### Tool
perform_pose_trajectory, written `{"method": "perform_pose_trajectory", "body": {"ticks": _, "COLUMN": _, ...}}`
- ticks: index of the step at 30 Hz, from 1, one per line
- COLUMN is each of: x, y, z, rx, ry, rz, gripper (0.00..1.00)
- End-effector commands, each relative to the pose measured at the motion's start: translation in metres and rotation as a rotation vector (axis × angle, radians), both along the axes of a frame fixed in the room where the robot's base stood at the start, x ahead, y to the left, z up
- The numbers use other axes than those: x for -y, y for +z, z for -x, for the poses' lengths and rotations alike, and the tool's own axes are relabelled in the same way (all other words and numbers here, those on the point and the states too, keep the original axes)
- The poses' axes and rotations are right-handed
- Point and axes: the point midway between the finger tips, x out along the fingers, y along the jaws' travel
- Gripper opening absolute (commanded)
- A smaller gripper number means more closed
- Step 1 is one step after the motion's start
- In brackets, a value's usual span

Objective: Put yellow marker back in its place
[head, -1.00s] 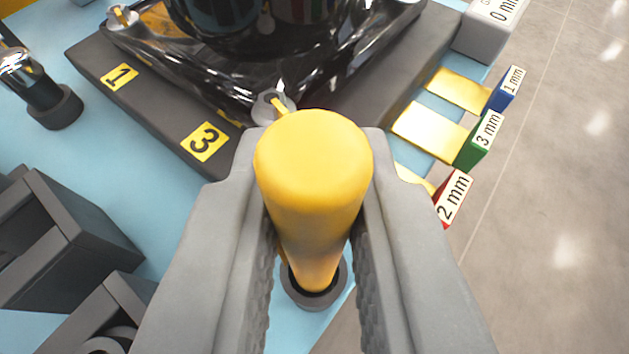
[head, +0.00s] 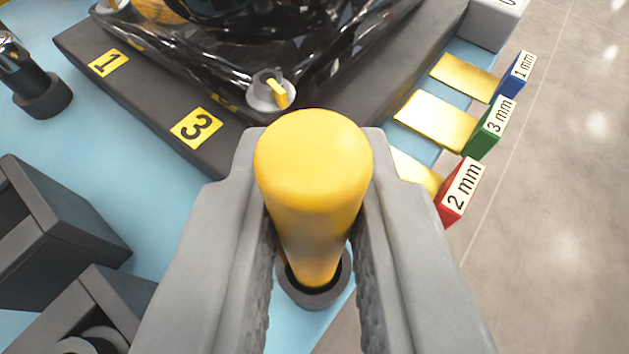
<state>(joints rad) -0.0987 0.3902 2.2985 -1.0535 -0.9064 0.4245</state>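The yellow marker (head: 313,180) stands between the two grey fingers of my gripper (head: 315,215) in the middle of the head view. My gripper is shut on it, and its broad rounded end faces the camera. Its narrow lower end lines up with the opening of a dark round holder (head: 316,296) on the blue surface. I cannot tell whether the tip is inside the holder or just above it. The fingers hide parts of the holder's surroundings.
A black compressor part (head: 270,50) sits on a dark pallet (head: 150,98) with number labels. Gauges marked 1 mm (head: 516,75), 3 mm (head: 490,128) and 2 mm (head: 460,190) lie at right. Dark box-like holders (head: 60,235) are at left, beside another upright tool (head: 28,75).

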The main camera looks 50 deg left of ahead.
Motion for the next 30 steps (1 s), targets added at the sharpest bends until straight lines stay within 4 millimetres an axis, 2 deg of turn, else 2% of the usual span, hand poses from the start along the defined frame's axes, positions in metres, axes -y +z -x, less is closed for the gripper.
{"method": "perform_pose_trajectory", "body": {"ticks": 2, "x": 0.0, "y": -0.001, "z": 0.0, "rx": -0.001, "ry": 0.0, "rz": -0.001, "gripper": 0.0}}
{"method": "perform_pose_trajectory", "body": {"ticks": 3, "x": 0.0, "y": -0.001, "z": 0.0, "rx": 0.0, "ry": 0.0, "rz": 0.0, "gripper": 0.22}}
{"method": "perform_pose_trajectory", "body": {"ticks": 6, "x": 0.0, "y": -0.001, "z": 0.0, "rx": 0.0, "ry": 0.0, "rz": 0.0, "gripper": 0.41}}
{"method": "perform_pose_trajectory", "body": {"ticks": 15, "x": 0.001, "y": -0.001, "z": 0.0, "rx": 0.0, "ry": 0.0, "rz": 0.0, "gripper": 0.41}}
{"method": "perform_pose_trajectory", "body": {"ticks": 19, "x": 0.007, "y": 0.002, "z": 0.005, "rx": 0.0, "ry": -0.001, "rz": 0.0, "gripper": 0.41}}
{"method": "perform_pose_trajectory", "body": {"ticks": 23, "x": 0.021, "y": 0.01, "z": 0.015, "rx": 0.001, "ry": -0.002, "rz": 0.0, "gripper": 0.41}}
{"method": "perform_pose_trajectory", "body": {"ticks": 30, "x": 0.057, "y": 0.028, "z": 0.041, "rx": 0.002, "ry": -0.002, "rz": 0.001, "gripper": 0.41}}
